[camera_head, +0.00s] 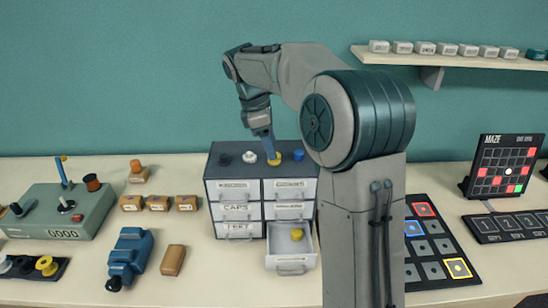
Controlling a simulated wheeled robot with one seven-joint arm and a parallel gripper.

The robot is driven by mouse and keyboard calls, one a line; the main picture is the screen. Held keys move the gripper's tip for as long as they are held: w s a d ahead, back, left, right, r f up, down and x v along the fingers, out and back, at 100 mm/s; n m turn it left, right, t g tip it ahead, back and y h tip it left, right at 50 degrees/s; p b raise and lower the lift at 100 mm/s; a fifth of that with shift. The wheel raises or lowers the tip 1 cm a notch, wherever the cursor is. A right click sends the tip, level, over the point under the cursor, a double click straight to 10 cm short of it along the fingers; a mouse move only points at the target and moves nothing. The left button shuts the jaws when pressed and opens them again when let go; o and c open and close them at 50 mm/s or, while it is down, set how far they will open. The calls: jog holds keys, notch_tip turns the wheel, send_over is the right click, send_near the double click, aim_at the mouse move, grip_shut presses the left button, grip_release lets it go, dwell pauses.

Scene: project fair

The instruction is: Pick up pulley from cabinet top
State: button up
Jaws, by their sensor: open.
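A small grey-and-white drawer cabinet (212,174) stands on the counter. On its top sit a dark round part (225,160), a white round part (250,157), a yellow part (275,160) and a blue part (298,155). They are too small to tell for sure which is the pulley. My gripper (271,156) points down at the yellow part, its fingertips at or just above it. It is open, and contact with the part cannot be made out.
The cabinet's lower right drawer (291,262) is pulled out with a yellow part (297,234) inside. A green-grey device (75,215), a blue tool (128,258) and wooden blocks (173,260) lie left. A button board (436,240) lies right.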

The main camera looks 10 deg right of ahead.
jog(key=shift+x, duration=1.75)
jog(key=shift+w+a, duration=0.1)
jog(key=shift+w, duration=0.1)
jog(key=shift+c, duration=0.4)
jog(key=c, duration=1)
jog(key=shift+r, duration=0.1)
